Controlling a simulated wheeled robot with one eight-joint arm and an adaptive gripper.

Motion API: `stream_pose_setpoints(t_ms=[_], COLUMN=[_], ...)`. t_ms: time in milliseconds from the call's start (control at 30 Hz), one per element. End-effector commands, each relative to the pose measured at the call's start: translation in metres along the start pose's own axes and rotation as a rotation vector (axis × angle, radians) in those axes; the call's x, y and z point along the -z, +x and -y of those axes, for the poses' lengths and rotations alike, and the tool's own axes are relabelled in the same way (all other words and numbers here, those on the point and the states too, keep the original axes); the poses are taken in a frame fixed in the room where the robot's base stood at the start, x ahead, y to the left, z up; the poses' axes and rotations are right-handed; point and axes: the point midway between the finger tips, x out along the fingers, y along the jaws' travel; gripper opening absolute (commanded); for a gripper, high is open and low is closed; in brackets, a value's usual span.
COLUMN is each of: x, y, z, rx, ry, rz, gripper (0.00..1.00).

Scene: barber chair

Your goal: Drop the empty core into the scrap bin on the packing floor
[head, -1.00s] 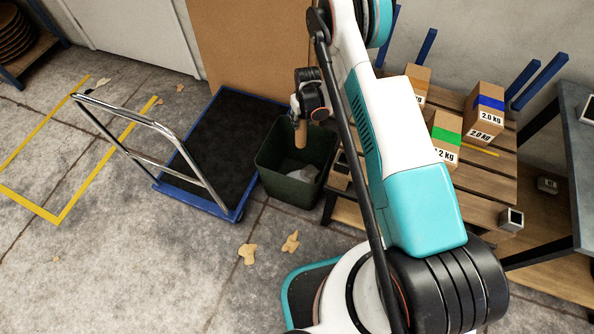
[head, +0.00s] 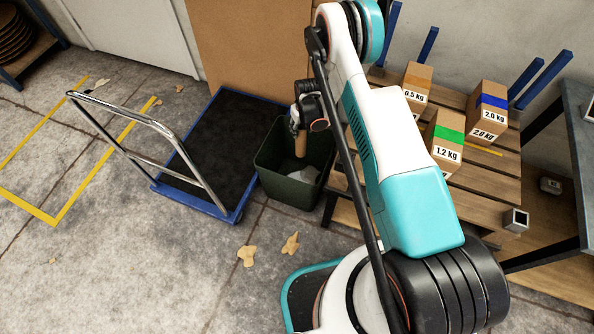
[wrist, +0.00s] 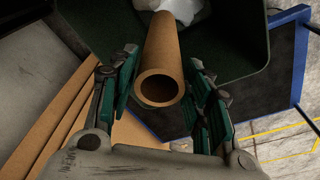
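The empty core (head: 301,143) is a brown cardboard tube. My gripper (head: 303,122) is shut on it and holds it roughly upright, its lower end over the mouth of the scrap bin. The wrist view shows the core's open near end (wrist: 159,88) between the two green-padded fingers of my gripper (wrist: 162,85). The scrap bin (head: 287,188) is a dark green open box on the floor; its inside wall (wrist: 100,30) fills the top of the wrist view. Pale crumpled scrap (head: 304,173) lies inside it. The bin's far inside is partly hidden by my gripper.
A blue-edged platform trolley (head: 215,150) with a metal handle stands left of the bin. A wooden pallet stand (head: 470,185) with weight-marked boxes (head: 447,140) is close on the right. A brown board (head: 240,50) stands behind. Flat tan scraps (head: 290,243) lie on the floor in front.

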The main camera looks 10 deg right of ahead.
Motion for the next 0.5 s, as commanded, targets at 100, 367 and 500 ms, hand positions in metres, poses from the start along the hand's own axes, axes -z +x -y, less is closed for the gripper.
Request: stream_pose_setpoints(t_ms=[100, 367, 500], x=[0.0000, 0.0000, 0.0003], y=[-0.0001, -0.0006, -0.0080], z=[0.0000, 0.0000, -0.0001], rx=[0.000, 0.000, 0.000], ry=[0.000, 0.000, 0.000], rz=[0.000, 0.000, 0.000], gripper=[0.61, 0.61, 0.61])
